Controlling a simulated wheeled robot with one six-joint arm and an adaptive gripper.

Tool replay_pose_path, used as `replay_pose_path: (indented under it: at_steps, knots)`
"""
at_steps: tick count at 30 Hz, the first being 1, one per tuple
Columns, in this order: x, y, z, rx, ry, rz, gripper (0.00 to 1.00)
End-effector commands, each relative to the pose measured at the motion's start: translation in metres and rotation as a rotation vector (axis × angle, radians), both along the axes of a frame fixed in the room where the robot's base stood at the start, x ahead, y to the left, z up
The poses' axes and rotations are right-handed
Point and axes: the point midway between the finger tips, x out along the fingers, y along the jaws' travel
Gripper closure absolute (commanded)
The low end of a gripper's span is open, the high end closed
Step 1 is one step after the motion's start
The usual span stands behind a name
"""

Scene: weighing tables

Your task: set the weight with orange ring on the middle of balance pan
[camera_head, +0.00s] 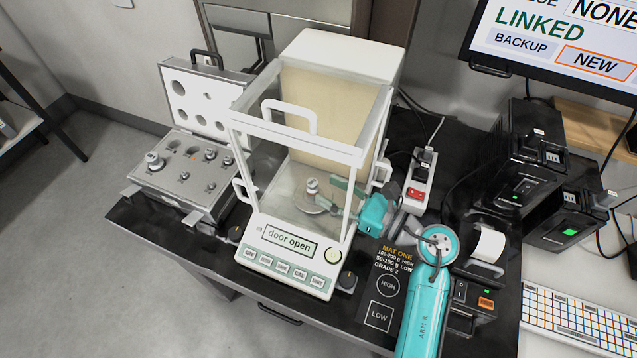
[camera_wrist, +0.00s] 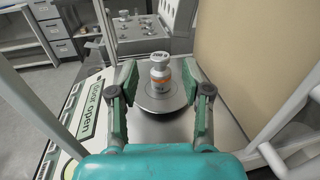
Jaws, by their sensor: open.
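The weight with the orange ring (camera_wrist: 160,76) stands upright on the round balance pan (camera_wrist: 162,102), near its middle, inside the glass chamber. It also shows in the head view (camera_head: 312,187), above the pan there (camera_head: 314,205). My gripper (camera_wrist: 160,92) is open, with one finger on each side of the weight and a visible gap to both. In the head view my gripper (camera_head: 335,195) reaches into the chamber through the open right side. The balance display (camera_head: 288,240) reads "door open".
An open weight case (camera_head: 182,175) with several weights stands left of the balance. The chamber's white frame (camera_head: 352,185) is close around my arm. A power strip (camera_head: 418,180), a black mat (camera_head: 385,290) and black devices (camera_head: 525,155) lie to the right.

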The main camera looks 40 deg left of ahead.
Motion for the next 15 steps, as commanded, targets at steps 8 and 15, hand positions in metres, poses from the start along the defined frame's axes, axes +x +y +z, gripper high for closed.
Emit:
replay_pose_path:
  at_steps: [8,15]
  knots:
    - [0.002,-0.024,0.000,0.000,0.000,0.001,0.51]
    - [0.001,-0.024,0.000,0.000,0.000,0.001,0.51]
